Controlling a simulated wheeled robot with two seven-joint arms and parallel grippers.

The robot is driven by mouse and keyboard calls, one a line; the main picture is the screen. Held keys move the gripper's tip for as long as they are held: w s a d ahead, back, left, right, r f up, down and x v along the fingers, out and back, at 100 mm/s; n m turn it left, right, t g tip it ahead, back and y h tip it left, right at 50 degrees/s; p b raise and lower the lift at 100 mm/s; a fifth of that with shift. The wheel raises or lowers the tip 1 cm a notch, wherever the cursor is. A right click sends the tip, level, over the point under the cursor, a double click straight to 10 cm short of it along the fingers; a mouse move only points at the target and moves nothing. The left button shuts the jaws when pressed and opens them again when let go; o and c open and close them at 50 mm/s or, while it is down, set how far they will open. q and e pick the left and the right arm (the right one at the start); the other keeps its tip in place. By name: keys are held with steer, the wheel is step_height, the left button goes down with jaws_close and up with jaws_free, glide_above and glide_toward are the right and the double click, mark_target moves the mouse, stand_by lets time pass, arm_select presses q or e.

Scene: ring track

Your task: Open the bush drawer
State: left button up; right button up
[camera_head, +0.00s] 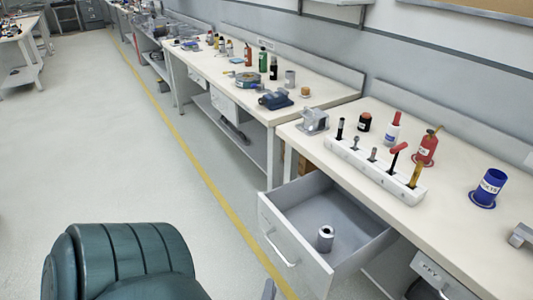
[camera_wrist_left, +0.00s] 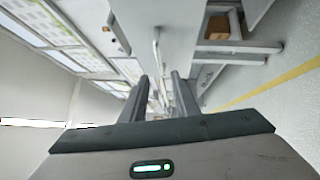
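The bush drawer (camera_head: 290,256) is pulled out from under the near bench in the head view. Its pale front has a bar handle (camera_head: 277,247). A grey metal bush (camera_head: 325,238) stands upright inside, on the drawer floor. Part of my left gripper (camera_head: 269,290) shows at the bottom edge, below and apart from the handle. In the left wrist view my left gripper (camera_wrist_left: 161,98) has its two dark fingers apart with nothing between them. A pale bar (camera_wrist_left: 156,45), apparently the handle, lies beyond the fingertips. My right gripper is out of view.
The bench top (camera_head: 462,232) holds a white rack (camera_head: 375,167) of tools, a blue container (camera_head: 487,188) and a red container (camera_head: 427,147). Another drawer (camera_head: 430,270) sits shut at right. The floor (camera_head: 150,170) left of the yellow line is clear.

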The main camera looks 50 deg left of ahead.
arm_select(q)
steer(key=shift+b+v, duration=0.3)
steer(key=shift+v, duration=1.85)
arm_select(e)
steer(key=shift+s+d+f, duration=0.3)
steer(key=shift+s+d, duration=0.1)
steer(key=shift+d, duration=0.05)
arm_select(q)
steer(key=shift+w, duration=0.1)
steer(key=w+d+f+m+h, duration=0.4)
steer(key=d+f+m+h, duration=0.2)
steer(key=d+f+m, duration=0.15)
steer(key=w+d+f+m+h, duration=0.3)
steer(key=d+f+m+h, duration=0.35)
steer(key=f+m, duration=0.2)
steer(key=s+f+m+g, duration=0.4)
steer(key=f+m, duration=0.3)
steer(key=f, duration=0.1)
steer(key=s+f+m+g+h+p, duration=0.1)
steer(key=s+f+m+g, duration=0.4)
steer(key=f+m, duration=0.2)
steer(key=shift+a+f, duration=0.25)
steer(key=shift+f, duration=0.8)
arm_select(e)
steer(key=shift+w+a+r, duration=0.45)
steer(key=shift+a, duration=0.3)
